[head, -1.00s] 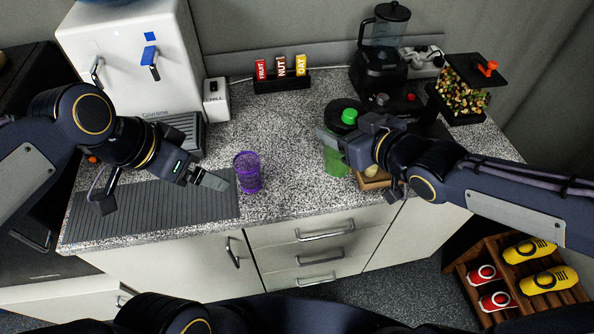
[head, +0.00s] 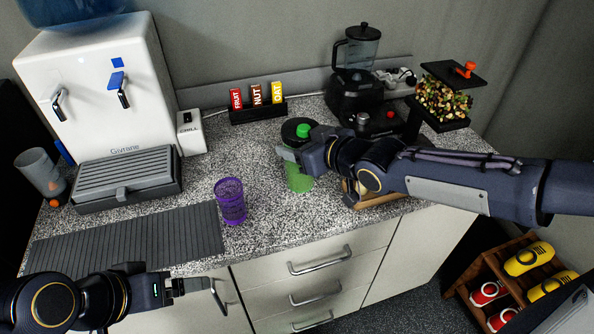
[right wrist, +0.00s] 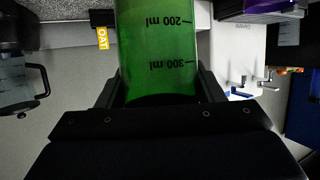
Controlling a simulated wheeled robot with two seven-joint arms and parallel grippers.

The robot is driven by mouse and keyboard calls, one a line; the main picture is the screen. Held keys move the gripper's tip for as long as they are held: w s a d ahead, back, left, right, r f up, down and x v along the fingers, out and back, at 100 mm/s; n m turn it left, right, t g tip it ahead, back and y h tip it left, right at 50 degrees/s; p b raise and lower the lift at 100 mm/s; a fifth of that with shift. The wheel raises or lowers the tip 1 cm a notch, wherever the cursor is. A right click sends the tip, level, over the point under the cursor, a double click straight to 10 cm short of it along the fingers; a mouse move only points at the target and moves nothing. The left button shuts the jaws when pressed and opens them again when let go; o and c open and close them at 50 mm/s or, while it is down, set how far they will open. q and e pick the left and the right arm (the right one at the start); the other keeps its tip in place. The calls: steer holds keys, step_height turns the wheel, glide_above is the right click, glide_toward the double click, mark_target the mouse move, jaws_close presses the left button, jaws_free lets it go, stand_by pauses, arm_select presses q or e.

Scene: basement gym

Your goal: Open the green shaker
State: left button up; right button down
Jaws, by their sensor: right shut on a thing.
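The green shaker (head: 299,179) stands on the counter at centre right in the head view, with a black lid (head: 290,130) and a green cap (head: 303,130) at its top. My right gripper (head: 291,154) is shut around its body, below the lid. In the right wrist view the translucent green body (right wrist: 158,45) sits between the fingers, its ml marks upside down. My left gripper (head: 192,285) is low in front of the counter, away from the shaker, seen side-on. Its jaw opening cannot be made out.
A purple cup (head: 231,202) stands left of the shaker. A wooden box (head: 372,197) sits partly hidden under my right arm. The ribbed mat (head: 125,240) is clear.

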steer(key=shift+w+a+f, duration=0.2)
steer(key=shift+w+f, duration=0.25)
steer(key=shift+f, duration=0.1)
steer(key=shift+w+a+f, duration=0.15)
steer(key=shift+w+f, duration=0.3)
steer(key=shift+f, duration=0.1)
steer(key=f, duration=0.1)
steer(key=f+b, duration=0.1)
steer(key=f, duration=0.1)
steer(key=shift+w+a+f, duration=0.1)
steer(key=shift+w+f, duration=0.1)
steer(key=shift+w, duration=0.15)
steer(key=shift+f, duration=0.15)
steer(key=shift+f, duration=0.15)
steer(key=c, duration=0.8)
jaws_free()
steer(key=shift+f+b, duration=0.15)
steer(key=shift+b, duration=0.2)
steer(key=shift+c, duration=0.2)
steer(key=o, duration=0.5)
steer(key=shift+c, duration=0.2)
